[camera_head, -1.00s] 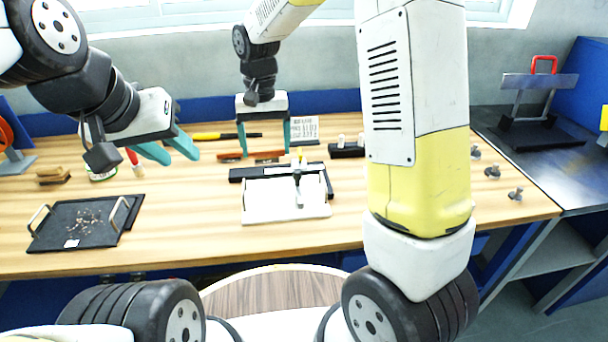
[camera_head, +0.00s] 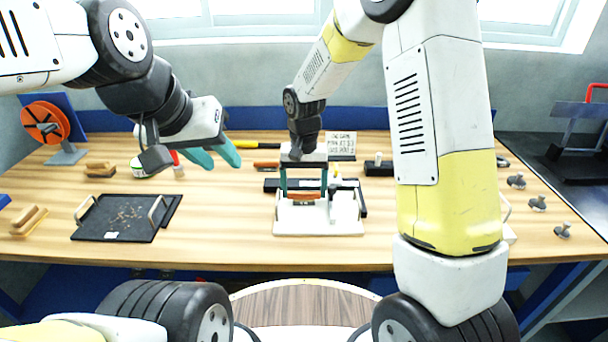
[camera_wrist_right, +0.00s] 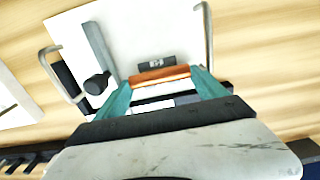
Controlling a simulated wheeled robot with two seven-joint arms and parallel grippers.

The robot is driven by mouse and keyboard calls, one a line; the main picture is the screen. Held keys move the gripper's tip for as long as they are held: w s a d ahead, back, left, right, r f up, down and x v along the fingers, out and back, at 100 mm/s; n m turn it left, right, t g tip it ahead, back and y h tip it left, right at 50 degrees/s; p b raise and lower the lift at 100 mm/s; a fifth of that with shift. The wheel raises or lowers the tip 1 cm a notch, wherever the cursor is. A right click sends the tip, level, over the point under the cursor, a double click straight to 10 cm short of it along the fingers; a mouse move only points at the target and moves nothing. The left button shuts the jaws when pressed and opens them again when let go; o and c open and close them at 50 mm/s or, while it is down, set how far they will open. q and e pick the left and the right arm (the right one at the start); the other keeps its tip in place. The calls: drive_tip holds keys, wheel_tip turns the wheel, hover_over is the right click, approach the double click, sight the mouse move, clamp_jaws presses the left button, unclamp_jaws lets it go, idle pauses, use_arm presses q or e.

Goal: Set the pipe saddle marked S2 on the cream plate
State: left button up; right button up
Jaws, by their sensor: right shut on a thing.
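The cream plate (camera_head: 296,225) lies on the wooden table near its front middle and fills the top of the right wrist view (camera_wrist_right: 150,28). My right gripper (camera_head: 304,194) is shut on an orange-brown bar-like piece, the pipe saddle (camera_wrist_right: 160,74), held over the plate. I cannot tell whether it touches the plate. A small dark label (camera_wrist_right: 157,62) shows beside the saddle; its marking is too small to read surely. A grey lever with a dark knob (camera_wrist_right: 98,82) stands at the plate's left in the wrist view. My left gripper (camera_head: 221,163) is open and empty, above the table.
A second orange-brown piece (camera_head: 266,165) lies behind the plate. A black tray (camera_head: 115,222) with handles and small bits is at the left. A sign (camera_head: 341,145) and black block (camera_head: 378,166) stand behind. Several grey knobs (camera_head: 538,203) are at the right. The front left-middle table is clear.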

drive_tip(key=o, duration=1.5)
drive_tip(key=shift+f, duration=0.1)
drive_tip(key=shift+c, duration=0.2)
wheel_tip(320, 180, up, 12)
drive_tip(key=s+d+r+t+y, duration=0.2)
drive_tip(key=s+d+r+t, duration=0.1)
drive_tip(key=s+d+r, duration=0.55)
drive_tip(key=s+d+r+t, duration=0.2)
drive_tip(key=s+d, duration=0.3)
drive_tip(key=s, duration=0.6)
drive_tip(key=shift+d+n+t, duration=0.3)
drive_tip(key=shift+d+t, duration=0.05)
drive_tip(key=shift+t, duration=0.25)
drive_tip(key=shift+s, duration=0.1)
